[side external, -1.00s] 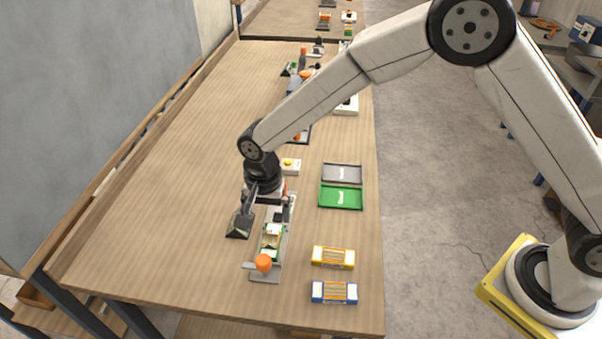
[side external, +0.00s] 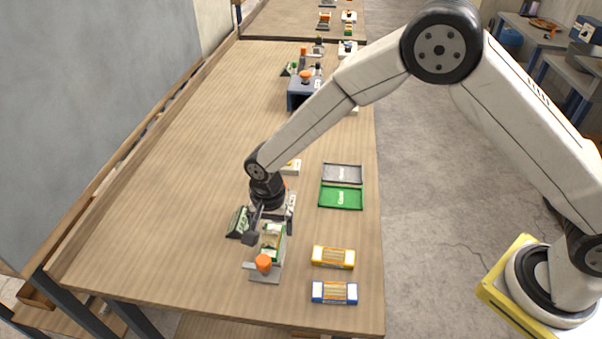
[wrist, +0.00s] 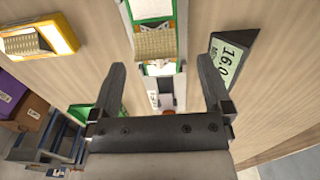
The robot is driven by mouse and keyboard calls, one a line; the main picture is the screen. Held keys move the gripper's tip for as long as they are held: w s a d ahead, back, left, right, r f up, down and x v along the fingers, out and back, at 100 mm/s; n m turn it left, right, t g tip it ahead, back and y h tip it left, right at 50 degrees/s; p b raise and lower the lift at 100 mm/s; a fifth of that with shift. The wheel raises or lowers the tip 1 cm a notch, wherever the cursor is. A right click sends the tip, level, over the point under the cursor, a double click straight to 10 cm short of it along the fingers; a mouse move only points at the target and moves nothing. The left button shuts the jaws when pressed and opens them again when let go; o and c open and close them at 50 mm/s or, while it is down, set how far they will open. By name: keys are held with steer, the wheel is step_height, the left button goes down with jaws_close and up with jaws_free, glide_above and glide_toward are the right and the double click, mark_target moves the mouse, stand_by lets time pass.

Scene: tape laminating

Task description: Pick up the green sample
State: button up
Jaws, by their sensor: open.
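The green sample (side external: 271,236) is a small piece with green edges and a pale middle, lying in a narrow grey fixture (side external: 266,275) with an orange knob (side external: 263,262). In the wrist view the green-edged piece (wrist: 154,46) shows ahead of and partly between my fingers. My gripper (side external: 270,232) is open, with its fingers on either side of the fixture near the sample's far end. In the wrist view my gripper (wrist: 162,66) has nothing between its fingertips that it grips. How high the fingertips are above the sample is hard to tell.
A dark wedge display (side external: 237,222) stands close left of the fixture. A green tray (side external: 341,197) and a grey tray (side external: 342,173) lie to the right. A yellow box (side external: 333,257) and a blue box (side external: 334,292) lie at the front right. The left table is clear.

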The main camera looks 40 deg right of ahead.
steer(key=shift+f, duration=1.4)
steer(key=shift+c, duration=0.2)
jaws_close()
steer(key=shift+r, duration=0.15)
steer(key=shift+r, duration=0.4)
steer(key=s+d+r, duration=0.5)
steer(key=s+r, duration=0.7)
steer(key=s, duration=0.1)
steer(key=shift+d, duration=0.2)
